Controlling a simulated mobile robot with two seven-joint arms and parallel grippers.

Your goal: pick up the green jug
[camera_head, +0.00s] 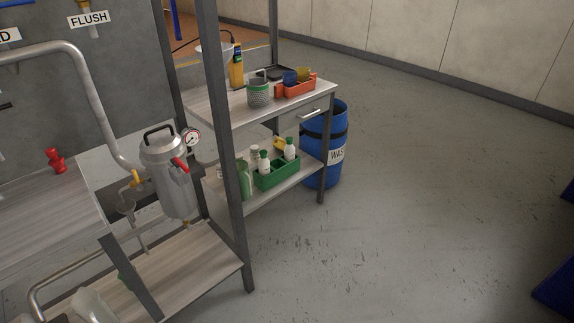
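A pale green container (244,179) that looks like the green jug stands on the lower shelf of the bench at the back. A dark grey upright post hides its left part. It is just left of a green crate (277,178) with several white bottles in it. Neither of my grippers is in view.
The bench (220,112) carries a grey-green mesh cup (258,93), an orange tray (296,89) and a yellow bottle (237,68) on top. A blue waste drum (338,128) stands at its right end. A steel vessel (166,173) and pipes are nearer left.

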